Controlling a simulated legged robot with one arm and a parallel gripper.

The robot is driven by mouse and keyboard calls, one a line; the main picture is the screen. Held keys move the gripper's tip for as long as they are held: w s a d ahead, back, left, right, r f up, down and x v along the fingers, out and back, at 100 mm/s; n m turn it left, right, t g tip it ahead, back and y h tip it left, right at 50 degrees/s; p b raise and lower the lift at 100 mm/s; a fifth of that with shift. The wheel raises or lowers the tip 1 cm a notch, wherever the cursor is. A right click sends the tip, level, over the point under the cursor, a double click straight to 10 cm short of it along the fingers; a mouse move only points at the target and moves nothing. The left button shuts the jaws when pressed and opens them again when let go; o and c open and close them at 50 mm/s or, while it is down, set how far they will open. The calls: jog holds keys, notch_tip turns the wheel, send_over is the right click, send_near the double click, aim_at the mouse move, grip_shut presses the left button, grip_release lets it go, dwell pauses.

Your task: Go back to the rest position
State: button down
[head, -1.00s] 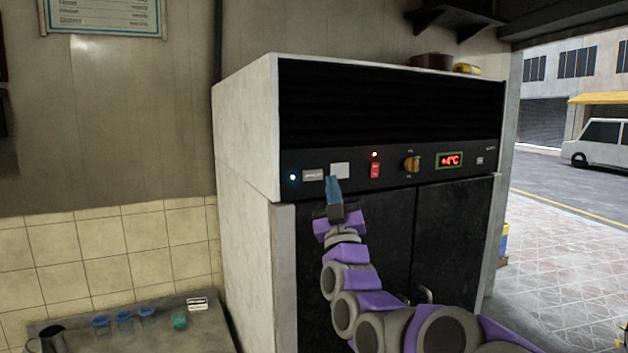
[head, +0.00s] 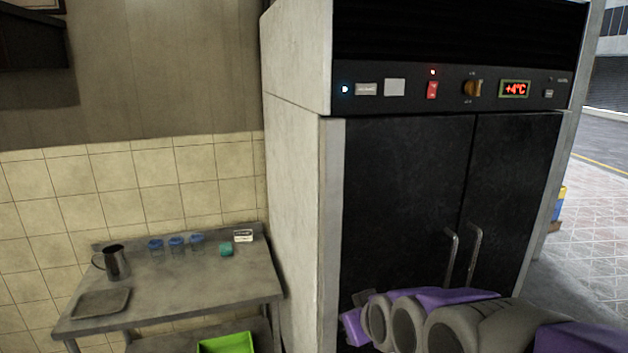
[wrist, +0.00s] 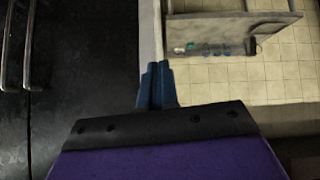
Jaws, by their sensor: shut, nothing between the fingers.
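My gripper (wrist: 157,85) is in the wrist view, its two blue fingers together with nothing held between them. Behind the fingers are the edge of the dark cabinet door (wrist: 85,80) and the tiled wall and floor area. In the head view my arm reaches in from the lower right, low across the front of the tall cabinet (head: 400,200). Its end is at the lower left of the doors, and the fingers cannot be made out there.
Metal door handles (head: 474,255) stick out near my arm. A grey table (head: 190,285) stands left of the cabinet with a metal jug (head: 116,262), a flat tray (head: 101,302) and small blue-lidded jars (head: 176,243). A green crate (head: 226,344) is below. Open pavement (head: 595,225) lies right.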

jog(key=s+d+f+m+g+h+b, duration=0.1)
jog(key=s+f, duration=0.4)
jog(key=s, duration=0.5)
jog(key=s+d+f+m+g+b, duration=0.2)
jog(key=s+f+g, duration=0.3)
jog(key=s, duration=0.5)
jog(key=s+d+f+m+g+h+b, duration=0.1)
jog(key=s+d+f+g, duration=0.2)
jog(key=s, duration=0.7)
jog(key=shift+s+f+m+g+h+b, duration=0.3)
jog(key=shift+s+f+m+g+b, duration=0.1)
jog(key=shift+f+g, duration=0.45)
